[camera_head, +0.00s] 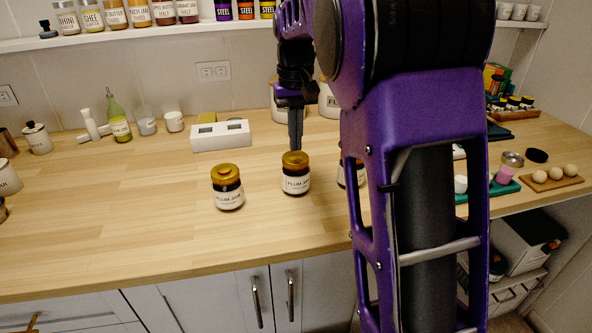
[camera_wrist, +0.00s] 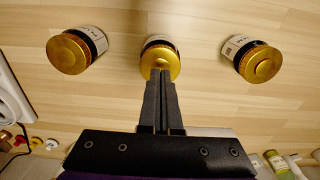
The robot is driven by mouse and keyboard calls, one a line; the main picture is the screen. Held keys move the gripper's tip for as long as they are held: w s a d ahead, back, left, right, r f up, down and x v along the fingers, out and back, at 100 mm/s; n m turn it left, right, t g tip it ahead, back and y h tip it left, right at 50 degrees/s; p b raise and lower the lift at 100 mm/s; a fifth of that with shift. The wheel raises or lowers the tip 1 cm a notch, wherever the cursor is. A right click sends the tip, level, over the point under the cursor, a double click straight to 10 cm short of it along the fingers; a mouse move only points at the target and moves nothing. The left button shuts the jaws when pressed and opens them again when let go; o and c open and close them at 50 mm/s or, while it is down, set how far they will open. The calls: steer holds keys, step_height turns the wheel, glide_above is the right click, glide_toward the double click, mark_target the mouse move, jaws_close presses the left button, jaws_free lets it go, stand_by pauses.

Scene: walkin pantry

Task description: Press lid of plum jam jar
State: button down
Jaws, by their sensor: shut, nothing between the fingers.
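Three dark jars with gold lids stand upright in a row on the wooden counter. The left jar (camera_head: 227,188) and the middle jar (camera_head: 296,175) both read as plum jam. The third jar (camera_head: 347,170) is mostly hidden behind my arm in the head view, and its label is unreadable. In the wrist view the order is reversed: left jar (camera_wrist: 258,62), middle jar (camera_wrist: 160,58), third jar (camera_wrist: 77,52). My gripper (camera_head: 296,147) points down, shut and empty. Its tips (camera_wrist: 163,74) overlap the near edge of the middle jar's lid; I cannot tell whether they touch.
A white box-like appliance (camera_head: 221,135) stands behind the jars. A green bottle (camera_head: 118,120) and cups stand at the back left. A board with eggs (camera_head: 552,179) lies at the right. The front left counter (camera_head: 110,215) is clear.

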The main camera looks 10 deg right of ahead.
steer(key=shift+f, duration=0.9)
steer(key=shift+r, duration=0.1)
step_height(320, 180, up, 6)
steer(key=p, duration=0.6)
stand_by(0.6)
